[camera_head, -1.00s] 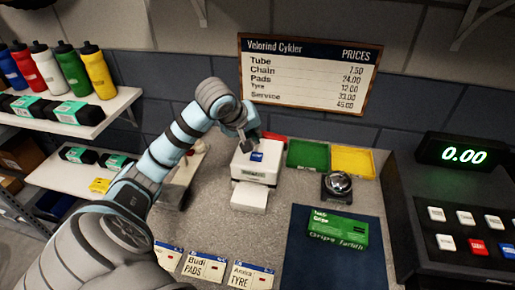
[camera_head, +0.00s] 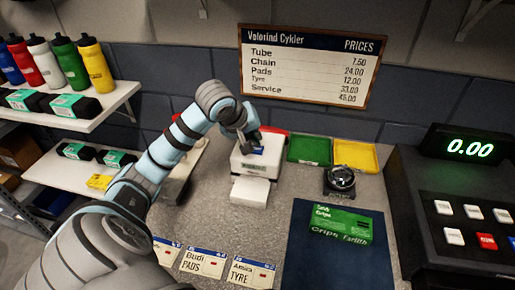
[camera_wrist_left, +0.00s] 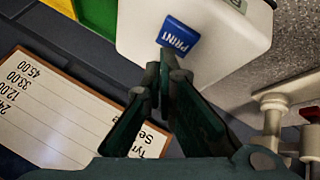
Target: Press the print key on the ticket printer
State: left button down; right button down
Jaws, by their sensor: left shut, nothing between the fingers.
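The ticket printer (camera_head: 256,164) is a white box on the grey counter, with a white paper slip (camera_head: 250,191) at its front. In the head view the gripper (camera_head: 250,147) is over the printer's top and partly hides the key. My right gripper is not in view.
Green (camera_head: 309,149) and yellow (camera_head: 356,155) trays stand right of the printer, with a bell (camera_head: 340,181) in front of the yellow one. A green box (camera_head: 341,222) lies on a blue mat (camera_head: 310,268). A black cash register (camera_head: 455,220) stands at the right.

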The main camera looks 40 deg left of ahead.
aim_at(255, 147)
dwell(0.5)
pick_arm(q)
jog(key=shift+f+b, duration=0.45)
jog(key=shift+f, duration=0.15)
dwell(0.3)
jog(key=shift+r, duration=0.6)
jog(key=shift+p, duration=0.3)
notch_tip(255, 147, up, 6)
jog(key=p, duration=0.4)
jog(key=shift+p, duration=0.35)
